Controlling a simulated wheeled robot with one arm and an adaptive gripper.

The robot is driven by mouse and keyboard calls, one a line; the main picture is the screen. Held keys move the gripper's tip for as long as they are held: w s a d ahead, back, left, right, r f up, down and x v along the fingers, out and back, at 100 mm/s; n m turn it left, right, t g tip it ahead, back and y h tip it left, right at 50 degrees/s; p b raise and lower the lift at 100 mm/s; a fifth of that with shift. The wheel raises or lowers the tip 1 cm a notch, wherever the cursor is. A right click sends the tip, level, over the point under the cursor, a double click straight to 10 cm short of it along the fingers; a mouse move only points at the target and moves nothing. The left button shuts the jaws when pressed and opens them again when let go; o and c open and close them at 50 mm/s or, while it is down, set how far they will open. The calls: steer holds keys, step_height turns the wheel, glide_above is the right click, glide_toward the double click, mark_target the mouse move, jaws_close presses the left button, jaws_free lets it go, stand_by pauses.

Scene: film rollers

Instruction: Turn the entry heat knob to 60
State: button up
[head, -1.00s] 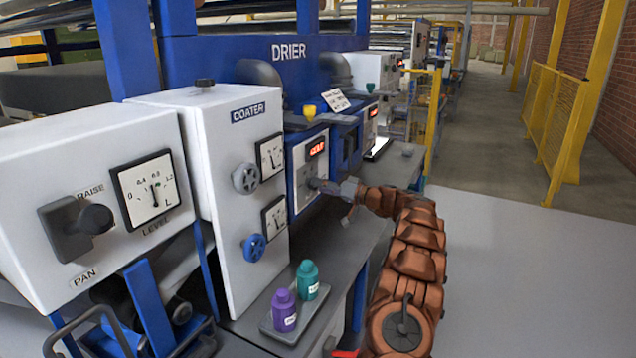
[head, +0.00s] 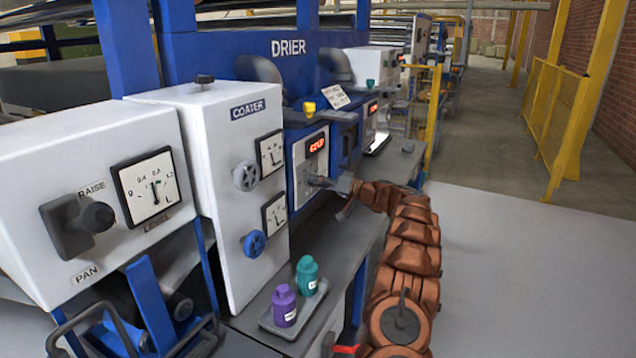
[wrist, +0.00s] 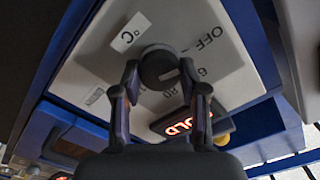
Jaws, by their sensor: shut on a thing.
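The entry heat knob (wrist: 158,66) is a dark round knob on a pale panel in the wrist view. A small light mark shows on its face, toward its right side. Around it are printed OFF at the upper right, partly hidden numbers at the lower right and a °C label (wrist: 131,33) at the upper left. My gripper (wrist: 159,72) is shut on the knob, one finger on each side. In the head view my gripper (head: 326,183) reaches the white panel (head: 305,168), and the knob is mostly hidden there. The exact dial setting cannot be read.
A red lit display (head: 317,145) sits above the knob. The coater cabinet (head: 240,130) with handwheels and gauges stands to the left. Purple (head: 284,304) and teal (head: 307,275) bottles stand on a tray on the grey bench below. The floor at right is open.

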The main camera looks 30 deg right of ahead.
steer(key=shift+c, duration=0.5)
steer(key=shift+f+m+b, duration=0.1)
steer(key=shift+m+b, duration=0.2)
steer(key=shift+b, duration=0.05)
steer(key=shift+m+b, duration=0.75)
steer(key=shift+m, duration=3.75)
